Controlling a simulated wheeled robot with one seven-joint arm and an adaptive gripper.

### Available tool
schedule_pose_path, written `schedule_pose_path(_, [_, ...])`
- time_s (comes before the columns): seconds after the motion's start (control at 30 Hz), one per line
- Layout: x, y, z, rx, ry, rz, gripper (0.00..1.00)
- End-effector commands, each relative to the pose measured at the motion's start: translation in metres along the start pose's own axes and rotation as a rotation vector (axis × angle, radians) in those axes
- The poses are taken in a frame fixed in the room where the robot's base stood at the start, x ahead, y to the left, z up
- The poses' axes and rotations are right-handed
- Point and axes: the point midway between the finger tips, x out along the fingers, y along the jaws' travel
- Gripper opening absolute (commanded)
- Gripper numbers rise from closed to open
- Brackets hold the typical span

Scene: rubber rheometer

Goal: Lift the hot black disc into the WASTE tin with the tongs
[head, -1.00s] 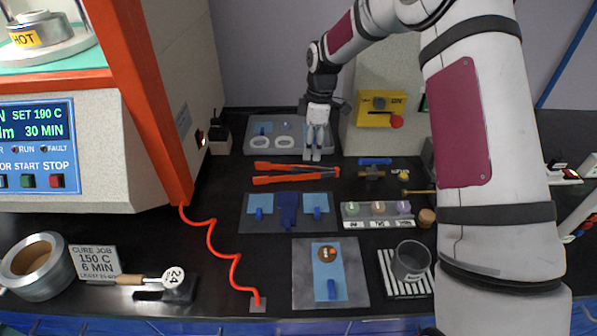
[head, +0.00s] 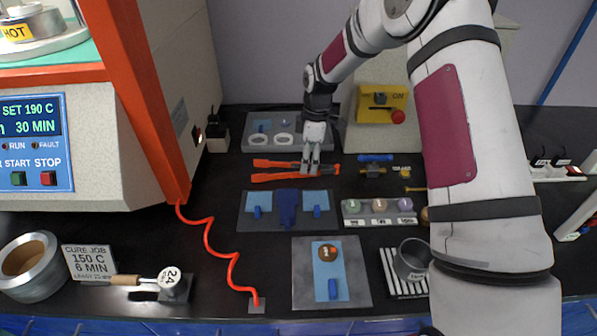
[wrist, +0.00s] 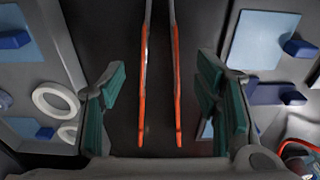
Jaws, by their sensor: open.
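The tongs, with two long orange arms (head: 272,178), lie on the black bench. In the wrist view their arms (wrist: 143,110) run lengthwise between my open fingers, with a gap on either side. My gripper (head: 311,172) is pointed down over the right part of the tongs; it also shows in the wrist view (wrist: 163,72), open and holding nothing. I cannot make out a black disc for certain. A metal piece with a yellow HOT label (head: 18,31) sits in the machine at upper left. No readable WASTE label shows; a grey cup (head: 411,259) and a wide metal tin (head: 30,268) stand on the bench.
Behind the tongs is a grey tray with white rings (head: 284,139). A grey mat with blue sheets (head: 287,223) lies in front. A coiled red cord (head: 233,265) crosses the bench at left. A yellow box (head: 382,105) stands behind at right.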

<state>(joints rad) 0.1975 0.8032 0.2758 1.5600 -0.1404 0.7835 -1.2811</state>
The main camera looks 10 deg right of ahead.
Motion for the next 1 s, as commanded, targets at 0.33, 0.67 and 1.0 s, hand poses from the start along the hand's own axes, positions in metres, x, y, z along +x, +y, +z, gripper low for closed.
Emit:
schedule_pose_path(0.33, [0.030, 0.000, 0.000, -0.001, 0.000, -0.001, 0.57])
schedule_pose_path(0.67, [0.031, 0.000, 0.000, -0.001, 0.000, 0.000, 0.57])
schedule_pose_path(1.0, [0.031, 0.000, 0.000, 0.000, 0.000, 0.000, 0.28])
